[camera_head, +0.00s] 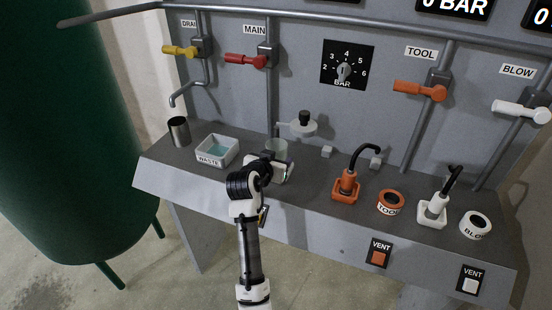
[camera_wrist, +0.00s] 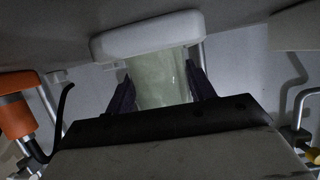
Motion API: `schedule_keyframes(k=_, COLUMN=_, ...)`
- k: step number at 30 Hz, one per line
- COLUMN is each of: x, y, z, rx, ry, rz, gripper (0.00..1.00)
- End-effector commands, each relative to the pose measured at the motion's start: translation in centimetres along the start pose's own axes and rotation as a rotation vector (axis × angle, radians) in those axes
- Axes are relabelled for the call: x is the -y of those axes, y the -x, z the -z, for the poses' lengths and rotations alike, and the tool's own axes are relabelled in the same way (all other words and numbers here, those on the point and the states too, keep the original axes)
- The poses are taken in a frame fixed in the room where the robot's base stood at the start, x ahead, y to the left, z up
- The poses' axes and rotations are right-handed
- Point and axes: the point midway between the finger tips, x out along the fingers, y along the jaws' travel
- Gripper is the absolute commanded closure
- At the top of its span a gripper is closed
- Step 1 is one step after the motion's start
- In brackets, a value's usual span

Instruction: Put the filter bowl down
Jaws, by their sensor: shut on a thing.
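The filter bowl (camera_wrist: 163,80) is a pale green, translucent cup. In the wrist view it sits between the two dark fingers of my gripper (camera_wrist: 160,90), which is shut on it. That view looks upside down, and the bowl's far end meets a white rounded block (camera_wrist: 148,35) on the bench side. I cannot tell whether the bowl's weight rests on it. In the head view the bowl (camera_head: 277,149) shows just beyond my gripper (camera_head: 277,158), which hides its lower part. The grey filter head (camera_head: 303,127) with a black knob is on the wall pipe, to the bowl's right and apart from it.
Left of the bowl are a white WASTE tray (camera_head: 231,148) with bluish liquid and a metal cup (camera_head: 179,131). To the right stand an orange tool holder (camera_head: 346,186), an orange TOOL ring (camera_head: 391,203), a white holder (camera_head: 433,211) and a BLOW ring (camera_head: 476,225).

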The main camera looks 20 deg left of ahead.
Motion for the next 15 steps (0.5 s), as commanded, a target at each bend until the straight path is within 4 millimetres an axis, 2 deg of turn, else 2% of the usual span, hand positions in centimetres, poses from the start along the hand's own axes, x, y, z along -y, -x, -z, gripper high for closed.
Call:
schedule_keyframes(k=6, x=0.00, y=-0.13, z=-0.31, rx=-0.001, ry=0.000, rz=0.000, gripper=0.74)
schedule_keyframes(k=7, x=0.01, y=-0.10, z=-0.25, rx=0.000, ry=0.000, rz=0.000, gripper=0.43)
schedule_keyframes(k=11, x=0.01, y=-0.09, z=-0.20, rx=0.000, ry=0.000, rz=0.000, gripper=0.26)
schedule_keyframes(k=15, x=0.00, y=-0.08, z=-0.19, rx=0.000, ry=0.000, rz=0.000, gripper=0.24)
